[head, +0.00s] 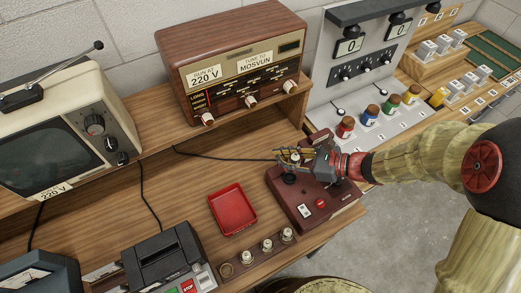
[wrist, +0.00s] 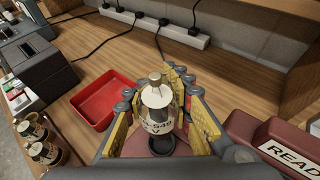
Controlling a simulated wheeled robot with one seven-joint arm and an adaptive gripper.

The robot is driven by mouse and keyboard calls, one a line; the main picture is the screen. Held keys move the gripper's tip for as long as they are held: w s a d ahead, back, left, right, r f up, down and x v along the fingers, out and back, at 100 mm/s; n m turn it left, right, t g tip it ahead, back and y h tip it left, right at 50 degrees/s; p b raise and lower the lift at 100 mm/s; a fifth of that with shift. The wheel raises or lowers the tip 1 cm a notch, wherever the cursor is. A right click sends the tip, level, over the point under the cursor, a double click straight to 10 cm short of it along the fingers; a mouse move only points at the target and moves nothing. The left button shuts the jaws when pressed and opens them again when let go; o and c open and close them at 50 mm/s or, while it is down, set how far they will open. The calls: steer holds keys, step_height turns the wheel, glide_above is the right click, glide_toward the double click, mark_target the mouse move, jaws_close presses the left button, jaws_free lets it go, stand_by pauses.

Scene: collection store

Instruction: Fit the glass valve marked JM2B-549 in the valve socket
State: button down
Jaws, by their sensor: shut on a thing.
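My gripper (head: 293,158) is shut on a glass valve (wrist: 157,100) with a pale top and a metal tip. Its band partly reads "-549" in the wrist view; the rest of the marking is turned away or hidden. The valve looks upright between the yellow finger pads. It is above a maroon tester box (head: 292,205). A round black socket (head: 289,178) on that box lies just under the fingers, and a dark ring (wrist: 162,146) shows below the valve in the wrist view. I cannot tell whether the valve touches the socket.
A red tray (head: 233,210) stands left of the tester. A wooden rack (head: 258,262) with several valves and an empty hole is at the bench front. A maroon block with a "READ" sign (wrist: 291,141) stands close right in the wrist view. A radio (head: 232,65) stands behind.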

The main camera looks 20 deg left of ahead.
steer(key=shift+a+f+b, duration=0.2)
steer(key=shift+f+b, duration=0.1)
steer(key=shift+f, duration=0.05)
steer(key=b, duration=0.4)
glide_above(278, 175)
step_height(278, 175, down, 5)
steer(key=shift+a+r, duration=0.1)
steer(key=shift+r, duration=0.1)
steer(key=shift+f, duration=0.25)
steer(key=shift+f, duration=0.6)
stand_by(1.2)
steer(key=c, duration=1.8)
jaws_free()
steer(key=shift+p+v, duration=2.55)
steer(key=shift+v, duration=3.05)
